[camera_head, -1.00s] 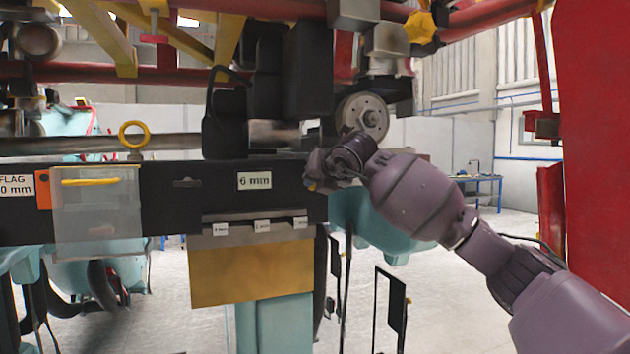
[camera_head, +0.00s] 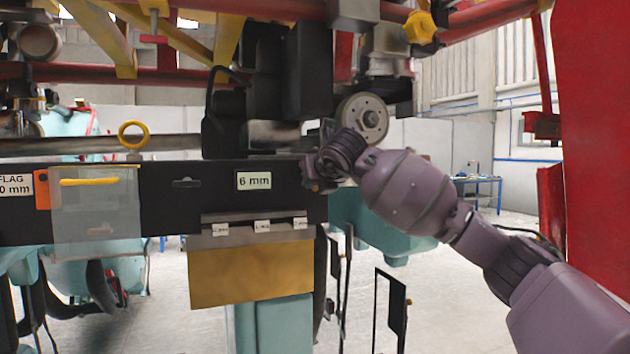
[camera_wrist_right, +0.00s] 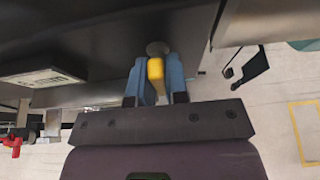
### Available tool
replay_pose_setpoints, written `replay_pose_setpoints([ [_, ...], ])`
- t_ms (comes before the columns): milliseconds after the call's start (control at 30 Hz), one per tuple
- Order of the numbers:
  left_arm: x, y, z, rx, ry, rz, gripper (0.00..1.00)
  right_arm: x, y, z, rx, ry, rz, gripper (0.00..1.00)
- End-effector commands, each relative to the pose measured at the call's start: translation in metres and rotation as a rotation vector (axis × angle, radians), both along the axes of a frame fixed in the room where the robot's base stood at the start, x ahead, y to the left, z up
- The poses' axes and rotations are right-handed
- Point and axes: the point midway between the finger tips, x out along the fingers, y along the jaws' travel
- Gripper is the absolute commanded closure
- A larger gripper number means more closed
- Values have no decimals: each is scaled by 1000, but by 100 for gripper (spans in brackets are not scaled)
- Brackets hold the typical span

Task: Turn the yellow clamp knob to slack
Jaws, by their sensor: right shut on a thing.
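The yellow clamp knob (camera_wrist_right: 155,72) shows in the right wrist view as a narrow yellow piece on a round grey mount (camera_wrist_right: 158,48), under a dark panel. The two blue fingers of my right gripper (camera_wrist_right: 155,84) stand on either side of it and are shut on it. In the head view my right gripper (camera_head: 312,178) is at the right end of the black beam, small and mostly hidden by my wrist. The knob is not clear there. My left gripper is not in view.
The black beam (camera_head: 185,205) carries a "6 mm" label (camera_head: 254,181). A tan plate (camera_head: 250,277) hangs below it. A grey wheel (camera_head: 362,118) sits just above my right wrist. A red column (camera_head: 597,130) stands at the right.

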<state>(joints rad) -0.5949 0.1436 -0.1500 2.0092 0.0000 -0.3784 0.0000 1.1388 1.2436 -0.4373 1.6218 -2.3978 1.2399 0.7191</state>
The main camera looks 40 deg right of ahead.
Motion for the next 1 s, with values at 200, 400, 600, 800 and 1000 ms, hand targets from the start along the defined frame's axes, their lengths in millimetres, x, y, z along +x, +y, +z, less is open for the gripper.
replay_pose_setpoints([
  [200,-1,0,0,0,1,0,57,0,0,-1,1,1,0,75],
  [400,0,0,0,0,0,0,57,0,0,-1,2,1,1,62],
  [600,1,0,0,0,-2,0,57,-1,0,1,2,-1,0,62],
  [800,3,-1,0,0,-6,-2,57,-20,5,9,0,-1,1,62],
  [1000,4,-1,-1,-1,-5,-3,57,-54,13,22,-2,-1,1,62],
])
